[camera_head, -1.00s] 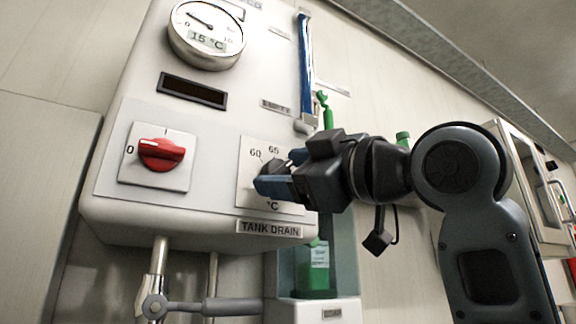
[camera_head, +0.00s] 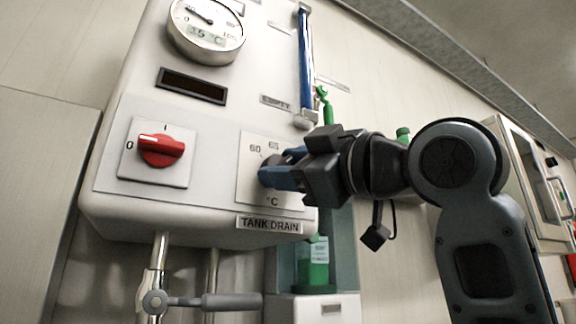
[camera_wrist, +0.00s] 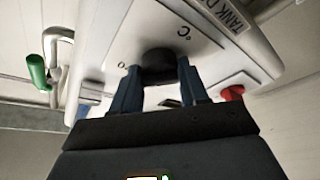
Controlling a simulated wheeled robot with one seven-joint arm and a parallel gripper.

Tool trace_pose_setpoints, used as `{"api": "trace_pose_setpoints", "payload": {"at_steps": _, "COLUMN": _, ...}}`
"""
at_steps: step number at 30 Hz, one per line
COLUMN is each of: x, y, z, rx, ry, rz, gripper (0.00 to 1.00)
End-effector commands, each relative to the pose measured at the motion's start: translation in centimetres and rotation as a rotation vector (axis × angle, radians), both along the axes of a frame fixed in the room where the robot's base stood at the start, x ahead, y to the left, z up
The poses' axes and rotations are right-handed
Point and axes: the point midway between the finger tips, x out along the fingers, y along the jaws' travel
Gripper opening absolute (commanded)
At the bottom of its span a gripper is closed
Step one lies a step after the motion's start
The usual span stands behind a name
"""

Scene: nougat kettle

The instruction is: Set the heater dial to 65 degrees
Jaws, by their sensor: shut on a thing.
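The heater dial is a black knob (camera_wrist: 159,64) on a pale square plate (camera_head: 250,190) marked 60, 65 and °C, on the front of the white heater box (camera_head: 215,115). My gripper (camera_head: 272,174) is at the plate from the right in the head view, and its blue fingers hide the knob there. In the wrist view my gripper (camera_wrist: 157,82) has one finger on each side of the knob, shut on it. The knob's pointer is hidden, so its setting cannot be read.
A red switch (camera_head: 161,149) sits left of the dial plate. A round gauge (camera_head: 206,28) reading about 15 °C is above. A TANK DRAIN label (camera_head: 269,225) and a grey valve lever (camera_head: 215,302) lie below. A blue tube (camera_head: 306,65) rises at the upper right.

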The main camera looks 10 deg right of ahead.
Motion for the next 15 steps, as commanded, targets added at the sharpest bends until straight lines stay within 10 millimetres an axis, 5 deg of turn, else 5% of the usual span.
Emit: {"api": "trace_pose_setpoints", "payload": {"at_steps": 15, "x": 0.08, "y": -0.21, "z": 0.21, "rx": -0.240, "ry": -0.097, "rz": -0.003, "gripper": 0.13}}
